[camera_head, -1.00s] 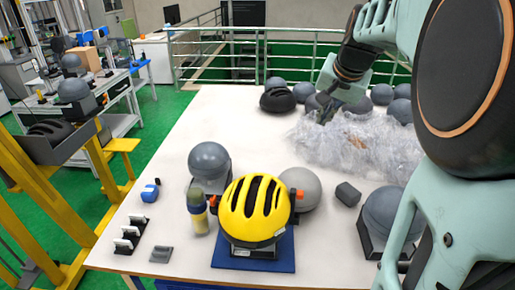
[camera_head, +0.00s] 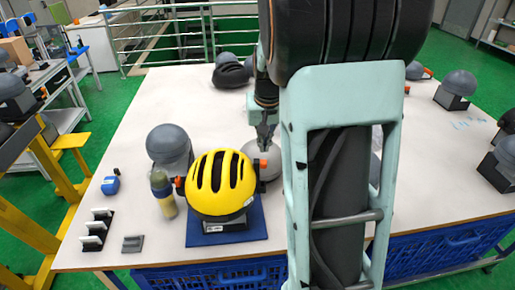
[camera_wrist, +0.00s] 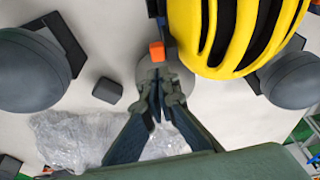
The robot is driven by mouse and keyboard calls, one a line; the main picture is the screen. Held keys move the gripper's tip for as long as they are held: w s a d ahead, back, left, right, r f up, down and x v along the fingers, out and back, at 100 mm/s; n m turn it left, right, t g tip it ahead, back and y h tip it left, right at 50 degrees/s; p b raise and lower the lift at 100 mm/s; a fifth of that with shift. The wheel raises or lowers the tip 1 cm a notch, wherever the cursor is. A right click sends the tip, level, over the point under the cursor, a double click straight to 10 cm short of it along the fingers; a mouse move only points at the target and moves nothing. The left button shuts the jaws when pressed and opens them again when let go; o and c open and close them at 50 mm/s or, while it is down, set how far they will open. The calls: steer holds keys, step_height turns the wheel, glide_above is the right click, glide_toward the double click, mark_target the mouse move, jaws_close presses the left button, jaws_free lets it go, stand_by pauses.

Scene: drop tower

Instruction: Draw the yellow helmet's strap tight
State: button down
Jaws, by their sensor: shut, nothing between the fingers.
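The yellow helmet (camera_head: 222,181) with dark vents sits on a dark headform on a blue mat (camera_head: 200,238); it also shows at the top of the wrist view (camera_wrist: 226,55). An orange tab (camera_head: 263,163) sticks out at its right side and another (camera_head: 180,186) at its left. The strap itself cannot be made out. My gripper (camera_head: 265,143) is shut and empty, just above and behind the right tab in the head view. In the wrist view my gripper (camera_wrist: 158,90) points towards the orange tab (camera_wrist: 157,50), with a visible gap between them.
A grey dome (camera_head: 267,172) is close behind the helmet, near my fingers. A bottle (camera_head: 162,194) and a grey headform (camera_head: 168,144) stand to the left. Crumpled clear plastic (camera_wrist: 75,140) lies nearby.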

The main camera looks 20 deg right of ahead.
mark_target(265, 163)
steer(key=shift+s+f, duration=0.1)
steer(key=shift+f, duration=1.85)
steer(key=shift+f, duration=0.1)
step_height(265, 163, down, 4)
steer(key=b, duration=0.3)
steer(key=shift+r, duration=0.25)
